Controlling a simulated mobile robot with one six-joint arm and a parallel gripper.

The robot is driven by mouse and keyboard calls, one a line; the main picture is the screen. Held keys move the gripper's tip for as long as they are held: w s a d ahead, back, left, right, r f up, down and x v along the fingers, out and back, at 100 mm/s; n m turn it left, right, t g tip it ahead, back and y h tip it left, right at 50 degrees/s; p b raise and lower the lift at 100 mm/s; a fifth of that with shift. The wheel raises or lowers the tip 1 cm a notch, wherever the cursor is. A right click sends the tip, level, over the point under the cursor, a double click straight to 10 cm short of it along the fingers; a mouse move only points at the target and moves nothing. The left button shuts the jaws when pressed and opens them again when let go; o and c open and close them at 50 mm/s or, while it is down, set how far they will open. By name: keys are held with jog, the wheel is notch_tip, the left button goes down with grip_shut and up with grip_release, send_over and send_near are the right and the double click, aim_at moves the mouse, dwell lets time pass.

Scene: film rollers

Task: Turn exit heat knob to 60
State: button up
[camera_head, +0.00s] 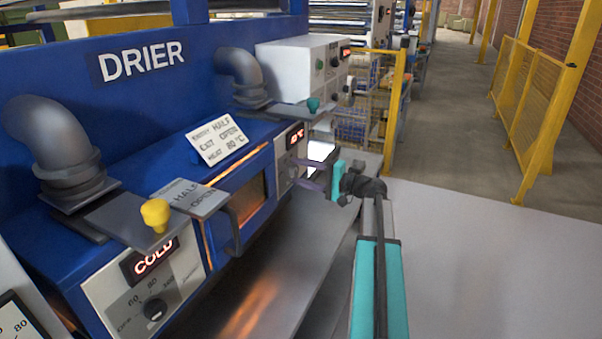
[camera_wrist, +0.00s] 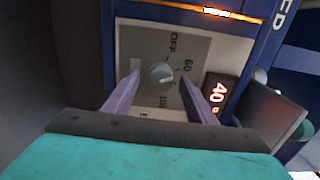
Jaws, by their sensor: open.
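The exit heat knob (camera_wrist: 161,73) is a small round grey knob on a light panel in the wrist view. The panel's scale shows OFF and 60, but I cannot read the knob's pointer clearly. Beside it a red-lit display (camera_wrist: 216,96) reads about 40. My gripper (camera_wrist: 152,88) is open, with one purple finger on each side below the knob; contact is not visible. In the head view my gripper (camera_head: 311,177) is at the drier's far panel (camera_head: 284,169), where the arm and fingers hide the knob.
The near panel has a COLD display (camera_head: 150,260) and a black knob (camera_head: 155,309). Yellow (camera_head: 155,214) and green (camera_head: 313,103) damper handles stick up. A grey plate (camera_head: 275,260) lies below.

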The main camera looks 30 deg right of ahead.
jog(key=b+v, duration=0.3)
jog(key=v, duration=1)
jog(key=shift+s, duration=0.3)
jog(key=shift+d, duration=0.1)
